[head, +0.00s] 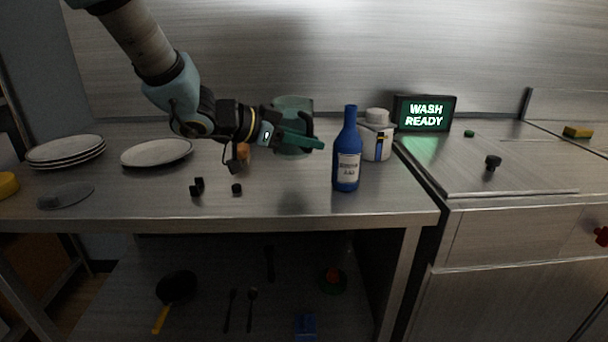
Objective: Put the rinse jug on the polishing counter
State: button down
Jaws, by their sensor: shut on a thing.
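A teal jug (290,104) with a dark handle is in my gripper (308,142), which is shut on it. The gripper's fingers partly cover the jug's front. The jug looks upright and appears held above the steel counter (290,203), behind and left of a blue bottle. No label marks which surface is the polishing counter.
The blue bottle (346,165) and a white jar (377,138) stand just right of the jug. Stacked plates (66,150) and a single plate (157,153) lie at left. Small black pieces (197,187) lie near the front. A lit sign (426,114) reads "WASH READY". The counter's front middle is mostly clear.

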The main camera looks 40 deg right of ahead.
jog(key=shift+f, duration=3.05)
jog(key=c, duration=0.8)
grip_release()
jog(key=shift+f, duration=0.2)
jog(key=shift+r, duration=0.1)
